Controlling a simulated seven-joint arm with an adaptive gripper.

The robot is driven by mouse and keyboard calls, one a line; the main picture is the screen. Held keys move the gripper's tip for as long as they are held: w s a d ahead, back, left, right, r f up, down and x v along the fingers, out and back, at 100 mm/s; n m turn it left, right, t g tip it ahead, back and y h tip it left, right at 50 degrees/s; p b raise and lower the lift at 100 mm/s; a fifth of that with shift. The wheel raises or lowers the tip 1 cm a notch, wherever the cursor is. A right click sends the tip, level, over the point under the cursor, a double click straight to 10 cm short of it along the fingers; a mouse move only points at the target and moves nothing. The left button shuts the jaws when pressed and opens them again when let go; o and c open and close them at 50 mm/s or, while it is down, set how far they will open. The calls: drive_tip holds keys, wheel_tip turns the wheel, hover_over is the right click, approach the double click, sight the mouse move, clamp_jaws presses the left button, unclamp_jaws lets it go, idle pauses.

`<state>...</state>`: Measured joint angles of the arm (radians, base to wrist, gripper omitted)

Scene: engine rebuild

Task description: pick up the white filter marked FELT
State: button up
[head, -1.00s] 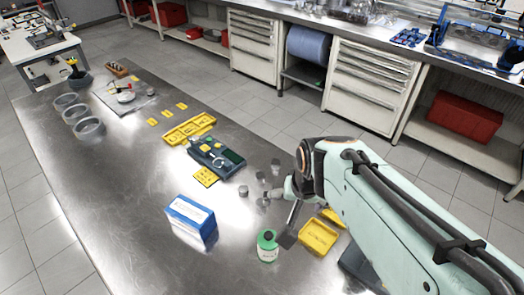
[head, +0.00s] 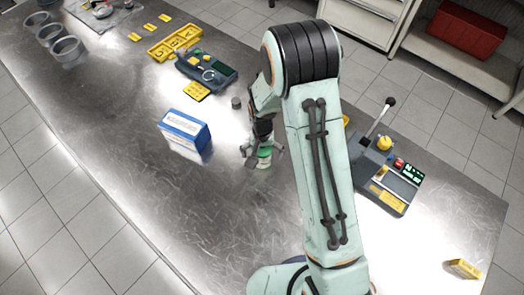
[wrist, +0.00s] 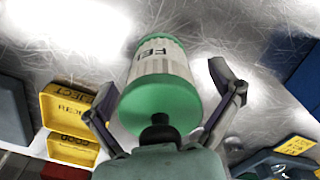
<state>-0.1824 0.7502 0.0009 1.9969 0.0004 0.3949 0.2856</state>
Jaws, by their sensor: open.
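The white filter (wrist: 158,58) has green ends, and the letters "FE" show on its side in the wrist view. It is on the steel table. In the head view only part of it, the green (head: 264,153), shows beneath my gripper. My gripper (wrist: 166,84) is open, with one finger on each side of the filter in the wrist view. Gaps show between the fingers and the filter, and I see no grip on it. My arm hides part of the area in the head view.
A blue and white box (head: 185,131) stands left of the filter. Yellow bins marked REJECT (wrist: 68,106) and GOOD (wrist: 72,147) are at the wrist view's left. A lever device (head: 385,180) stands right of my arm. The table's front left is clear.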

drive_tip(key=shift+f, duration=0.15)
drive_tip(key=c, duration=1.2)
